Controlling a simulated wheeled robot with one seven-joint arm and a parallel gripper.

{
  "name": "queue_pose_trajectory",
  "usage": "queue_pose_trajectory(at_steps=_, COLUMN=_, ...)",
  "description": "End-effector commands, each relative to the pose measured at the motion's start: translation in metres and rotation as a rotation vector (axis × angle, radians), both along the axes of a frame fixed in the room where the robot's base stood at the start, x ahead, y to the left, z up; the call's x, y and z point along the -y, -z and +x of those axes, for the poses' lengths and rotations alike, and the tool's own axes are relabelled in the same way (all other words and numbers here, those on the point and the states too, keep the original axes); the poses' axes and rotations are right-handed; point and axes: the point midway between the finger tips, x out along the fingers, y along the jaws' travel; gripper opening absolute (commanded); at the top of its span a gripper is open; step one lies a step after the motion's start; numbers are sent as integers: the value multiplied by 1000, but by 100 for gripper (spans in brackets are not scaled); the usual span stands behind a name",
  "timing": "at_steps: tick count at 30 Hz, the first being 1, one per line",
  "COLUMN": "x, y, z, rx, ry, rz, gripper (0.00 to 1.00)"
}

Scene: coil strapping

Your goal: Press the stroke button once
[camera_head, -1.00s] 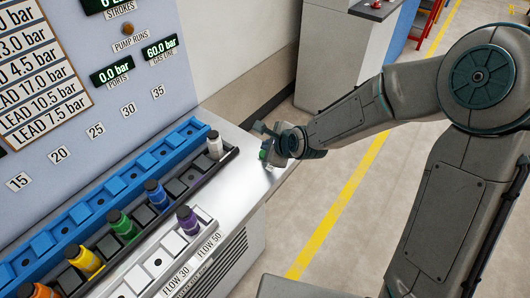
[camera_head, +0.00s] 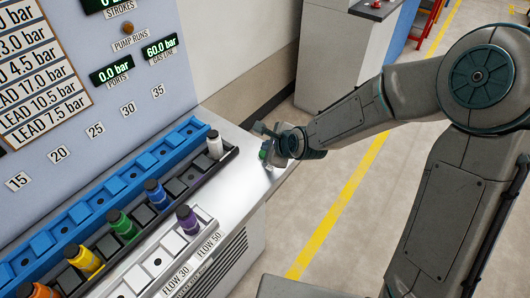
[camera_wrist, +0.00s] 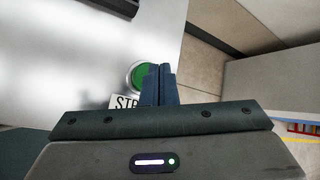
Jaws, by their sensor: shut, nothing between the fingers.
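The stroke button is a round green button (camera_wrist: 139,75) in a pale ring on the metal bench top, in the wrist view. A label beginning "STR" (camera_wrist: 124,102) lies beside it, partly hidden by my gripper. My gripper (camera_wrist: 159,68) is shut and empty, its fingertips overlapping the button's right edge in that view. I cannot tell whether they touch it. In the head view my gripper (camera_head: 262,140) is at the bench's right end, with a bit of the green button (camera_head: 263,154) showing beneath it.
A blue rack (camera_head: 100,192) and a dark rail with coloured bottles run along the bench. A purple bottle (camera_head: 187,219) stands on the white flow block near the front. The upright panel (camera_head: 200,60) with displays rises behind.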

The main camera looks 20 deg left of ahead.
Motion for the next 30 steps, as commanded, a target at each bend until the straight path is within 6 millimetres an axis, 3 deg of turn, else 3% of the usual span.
queue_pose_trajectory(at_steps=30, x=0, y=11, z=0, rx=-1, ry=1, rz=0, gripper=0)
